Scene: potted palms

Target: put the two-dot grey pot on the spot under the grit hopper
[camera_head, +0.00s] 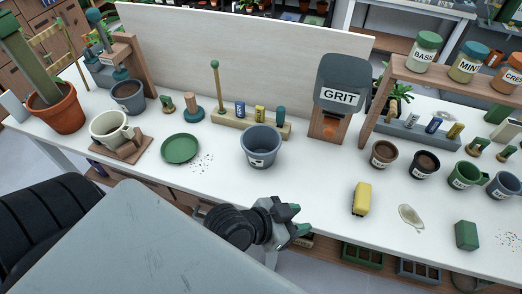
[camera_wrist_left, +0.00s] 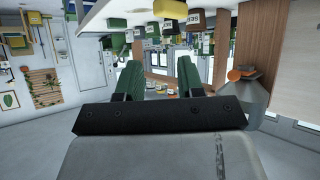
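A grey pot (camera_head: 260,150) with a white label stands upright on the white table, left of the hopper. Dark marks show on its label, too small to count surely. The grey grit hopper (camera_head: 341,84), marked GRIT, stands to its right on a wooden stand. The spot under its orange outlet (camera_head: 331,127) looks free of any pot. The hopper also shows upside down in the left wrist view (camera_wrist_left: 248,95). My left gripper (camera_head: 299,220) is open and empty at the table's front edge, apart from the pot. Its green fingers (camera_wrist_left: 153,78) are spread. My right gripper is out of view.
A green saucer (camera_head: 180,148) with scattered grit lies left of the pot. A wooden peg block (camera_head: 232,120) stands behind it. A yellow block (camera_head: 361,198) lies to the right, with small pots (camera_head: 424,164) beyond. Clear tabletop lies between the grey pot and the hopper.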

